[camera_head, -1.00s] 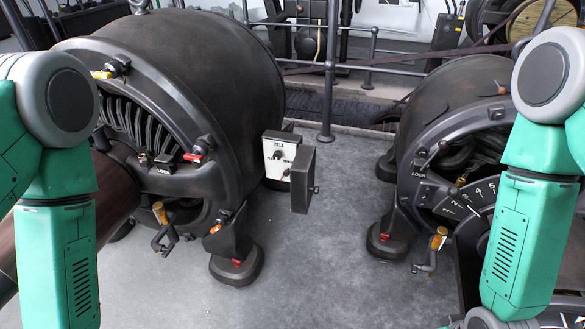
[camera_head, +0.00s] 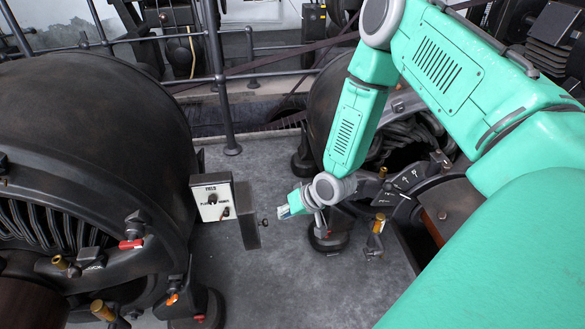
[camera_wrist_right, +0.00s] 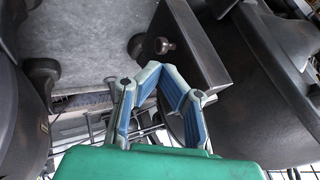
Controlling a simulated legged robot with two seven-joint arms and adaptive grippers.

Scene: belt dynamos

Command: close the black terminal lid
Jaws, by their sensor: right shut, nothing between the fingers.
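The black terminal lid (camera_head: 248,216) stands open, swung out from the right side of a white-faced terminal box (camera_head: 212,200) marked FIELD. A small dark knob (camera_head: 264,222) sticks out from the lid's right face. My right gripper (camera_head: 284,212) is shut and empty, just right of the knob with a small gap in the head view. In the right wrist view, the lid (camera_wrist_right: 192,52) and its knob (camera_wrist_right: 163,46) lie just beyond the fingertips (camera_wrist_right: 160,72). I cannot tell there whether they touch. My left gripper is out of view.
A large dark dynamo (camera_head: 95,140) stands left of the box. Another dynamo (camera_head: 320,115) stands behind my right arm, with a dark foot (camera_head: 328,236) close to the gripper. Grey floor (camera_head: 280,285) is clear in front. Railings (camera_head: 222,90) run behind.

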